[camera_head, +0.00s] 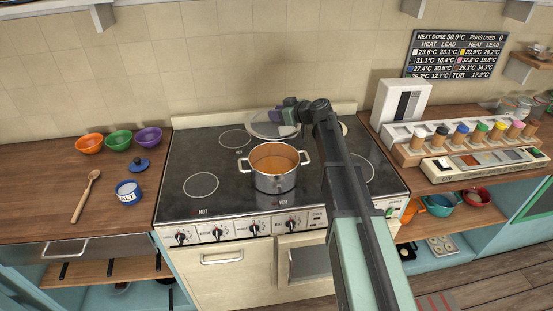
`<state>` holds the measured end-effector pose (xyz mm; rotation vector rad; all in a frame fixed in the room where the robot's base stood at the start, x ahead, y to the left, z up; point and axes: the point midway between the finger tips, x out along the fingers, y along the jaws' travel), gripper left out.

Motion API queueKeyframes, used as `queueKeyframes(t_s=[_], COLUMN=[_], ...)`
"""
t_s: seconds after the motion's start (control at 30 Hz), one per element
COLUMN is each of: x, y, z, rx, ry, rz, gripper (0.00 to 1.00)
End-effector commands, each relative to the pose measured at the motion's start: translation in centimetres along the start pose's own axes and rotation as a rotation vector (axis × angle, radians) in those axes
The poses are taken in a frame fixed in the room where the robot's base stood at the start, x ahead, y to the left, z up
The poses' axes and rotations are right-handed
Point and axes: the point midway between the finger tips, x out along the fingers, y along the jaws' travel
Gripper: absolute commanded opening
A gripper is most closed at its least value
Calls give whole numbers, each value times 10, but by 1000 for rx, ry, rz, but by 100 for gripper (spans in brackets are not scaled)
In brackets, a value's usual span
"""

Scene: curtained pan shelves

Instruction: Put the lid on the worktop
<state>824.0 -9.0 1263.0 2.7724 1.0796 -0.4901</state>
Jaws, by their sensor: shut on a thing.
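A clear lid (262,129) with a pale rim is above the back of the stove, behind the pot. My gripper (277,114) is shut on the lid, at its top side; the arm hides part of the lid's right side. The pot (274,182) is steel with two side handles, stands uncovered on the stove and holds orange liquid. The wooden worktop (40,180) is left of the stove, and another stretch of worktop lies to the right.
Orange (89,144), green (119,140) and purple (149,138) bowls stand on the left worktop. A wooden spoon (84,198), a salt jar (129,193) and its blue lid (139,165) lie in front. A spice rack (440,150) and white devices crowd the right worktop.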

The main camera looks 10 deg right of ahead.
Motion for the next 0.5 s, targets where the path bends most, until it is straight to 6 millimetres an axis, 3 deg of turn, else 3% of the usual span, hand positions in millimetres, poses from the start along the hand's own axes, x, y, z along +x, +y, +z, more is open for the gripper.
queueKeyframes(t_s=[0.03, 0.23, 0.33, 0.5], x=[13, 35, 41, 40], y=[0, 0, 0, 0], z=[35, 96, 112, 110], rx=[0, 0, 0, 0], ry=[0, 0, 0, 0], rz=[0, 0, 0, 0], gripper=[0, 0, 0, 0])
